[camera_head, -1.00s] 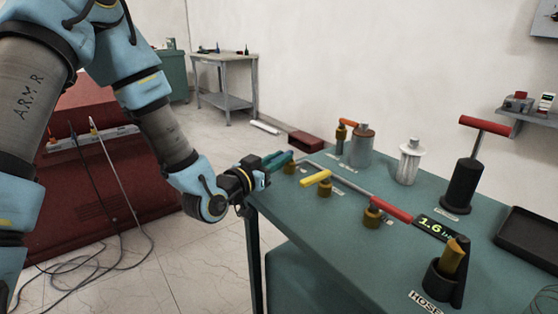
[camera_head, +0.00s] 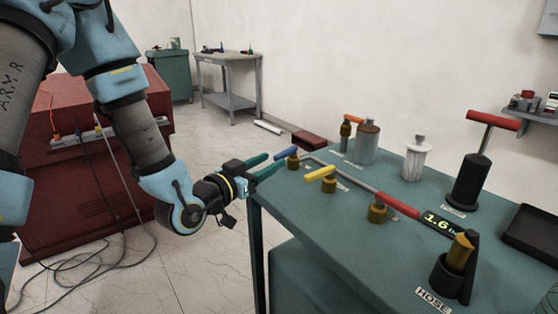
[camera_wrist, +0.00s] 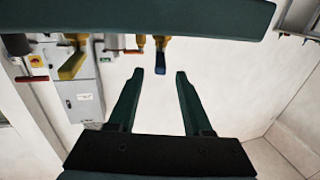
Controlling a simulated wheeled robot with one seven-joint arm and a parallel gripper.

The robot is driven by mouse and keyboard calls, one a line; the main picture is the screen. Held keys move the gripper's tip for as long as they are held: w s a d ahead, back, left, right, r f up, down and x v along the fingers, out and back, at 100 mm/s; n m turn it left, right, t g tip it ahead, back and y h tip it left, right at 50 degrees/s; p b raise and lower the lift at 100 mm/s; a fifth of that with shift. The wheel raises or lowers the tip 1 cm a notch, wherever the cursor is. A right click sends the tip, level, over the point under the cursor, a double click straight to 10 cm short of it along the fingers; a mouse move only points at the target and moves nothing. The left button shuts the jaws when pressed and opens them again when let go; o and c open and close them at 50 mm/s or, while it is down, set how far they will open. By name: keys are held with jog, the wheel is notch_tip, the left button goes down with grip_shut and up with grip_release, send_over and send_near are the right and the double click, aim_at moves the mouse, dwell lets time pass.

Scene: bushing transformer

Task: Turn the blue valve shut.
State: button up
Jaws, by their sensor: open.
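The blue valve (camera_head: 287,153) has a blue lever on a brass body, at the far left corner of the teal bench (camera_head: 330,222). Its lever points left and slightly up in the head view. My gripper (camera_head: 273,163) is open and empty, just left of the valve, with its fingers pointing toward it. In the wrist view the blue lever (camera_wrist: 161,60) shows beyond the fingertips (camera_wrist: 160,74), roughly centred between them. I see no contact with the lever.
A yellow-lever valve (camera_head: 320,173) and a red-lever valve (camera_head: 398,206) stand along the same pipe. A display (camera_head: 437,222) reads 1.6. A grey canister (camera_head: 366,143), white insulator (camera_head: 415,160) and red-handled pump (camera_head: 470,178) stand behind.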

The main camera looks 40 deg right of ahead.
jog(key=shift+r+p+v, duration=0.15)
jog(key=shift+p+v, duration=0.2)
jog(key=shift+v, duration=0.25)
jog(key=shift+r+p+v, duration=0.15)
jog(key=shift+p+v, duration=0.15)
jog(key=shift+v, duration=0.35)
jog(key=a+p, duration=0.1)
jog(key=p, duration=0.3)
jog(key=shift+s+a, duration=0.1)
jog(key=shift+a, duration=0.1)
jog(key=shift+s+a+f+p, duration=0.2)
jog(key=shift+a+p, duration=0.25)
jog(key=shift+p, duration=0.55)
jog(key=shift+f, duration=0.1)
jog(key=shift+c, duration=0.3)
